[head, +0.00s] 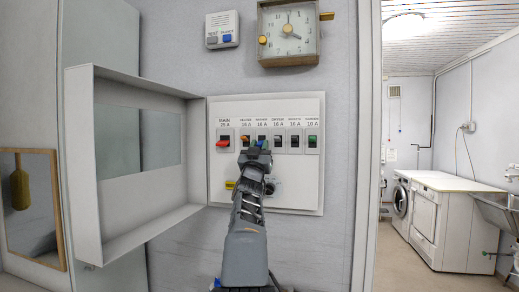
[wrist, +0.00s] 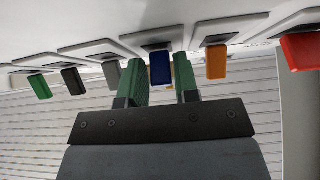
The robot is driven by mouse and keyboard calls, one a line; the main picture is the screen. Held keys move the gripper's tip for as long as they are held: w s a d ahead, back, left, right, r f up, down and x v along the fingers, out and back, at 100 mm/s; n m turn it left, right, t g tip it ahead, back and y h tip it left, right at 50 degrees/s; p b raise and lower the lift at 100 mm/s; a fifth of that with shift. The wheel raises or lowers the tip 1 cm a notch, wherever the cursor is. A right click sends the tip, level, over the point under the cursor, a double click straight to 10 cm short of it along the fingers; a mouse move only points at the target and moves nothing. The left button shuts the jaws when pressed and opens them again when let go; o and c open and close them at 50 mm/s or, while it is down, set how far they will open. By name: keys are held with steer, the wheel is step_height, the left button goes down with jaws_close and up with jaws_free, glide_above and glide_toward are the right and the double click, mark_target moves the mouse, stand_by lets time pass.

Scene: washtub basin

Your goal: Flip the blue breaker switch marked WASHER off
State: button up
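The breaker panel (head: 308,190) is on the wall, with a row of coloured switches. The blue switch (wrist: 160,68) sits between my two green fingers in the wrist view. In the head view my gripper (head: 257,152) largely hides it; its small label is hard to read. My gripper also shows in the wrist view (wrist: 161,82), open, with one finger on each side of the blue switch and small gaps visible. I cannot tell whether the switch is on or off.
The orange switch (wrist: 216,62) and grey switch (wrist: 112,73) flank the blue one closely. The red main switch (head: 222,143) is at the row's left. The open box door (head: 85,170) stands left of the panel. A clock (head: 289,33) hangs above.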

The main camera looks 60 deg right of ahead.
steer(key=o, duration=0.3)
steer(key=shift+f, duration=0.1)
steer(key=b+v, duration=0.5)
steer(key=v, duration=0.8)
steer(key=shift+a+f, duration=0.25)
